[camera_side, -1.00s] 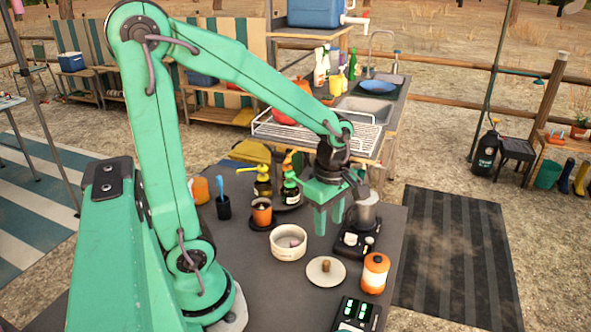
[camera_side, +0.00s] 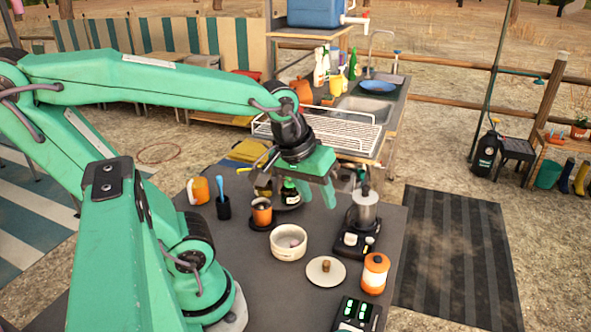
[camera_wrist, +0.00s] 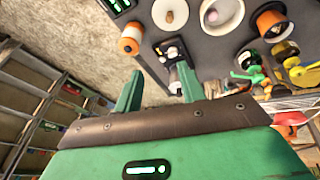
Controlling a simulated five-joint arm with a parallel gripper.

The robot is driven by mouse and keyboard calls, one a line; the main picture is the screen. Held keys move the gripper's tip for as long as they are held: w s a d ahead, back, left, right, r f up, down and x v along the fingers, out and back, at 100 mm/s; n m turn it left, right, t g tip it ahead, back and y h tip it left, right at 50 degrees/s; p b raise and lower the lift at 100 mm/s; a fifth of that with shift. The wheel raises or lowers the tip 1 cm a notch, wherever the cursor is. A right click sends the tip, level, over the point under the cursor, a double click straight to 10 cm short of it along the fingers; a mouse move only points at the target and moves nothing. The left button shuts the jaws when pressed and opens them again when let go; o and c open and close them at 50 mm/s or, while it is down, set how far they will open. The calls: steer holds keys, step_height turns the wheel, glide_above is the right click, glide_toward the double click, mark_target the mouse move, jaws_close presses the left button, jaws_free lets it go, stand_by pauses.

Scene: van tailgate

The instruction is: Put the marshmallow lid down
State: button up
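The lid (camera_side: 314,273), a cream disc with a brown knob, lies flat on the dark table, apart from the pot. It also shows at the top of the wrist view (camera_wrist: 163,20). The round cream pot (camera_side: 288,246) stands uncovered behind and left of it, with something small and pale pink inside; its open top also shows in the wrist view (camera_wrist: 222,24). My gripper (camera_side: 319,197) is up above the far part of the table, away from the lid and pot. In the wrist view its two fingers (camera_wrist: 160,72) are apart with nothing held between them.
A metal pot (camera_side: 364,212) stands on a small black device just right of my gripper. An orange jar (camera_side: 375,275) is right of the lid, with a black device with green displays (camera_side: 356,314) in front. An orange cup (camera_side: 262,213) and dark bottles stand behind the cream pot.

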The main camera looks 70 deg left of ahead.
steer(key=m, duration=0.2)
steer(key=s+r+m+t, duration=0.1)
steer(key=m, duration=0.1)
steer(key=s+r+m, duration=0.1)
steer(key=m, duration=0.1)
steer(key=shift+d+r, duration=0.1)
steer(key=shift+d, duration=0.1)
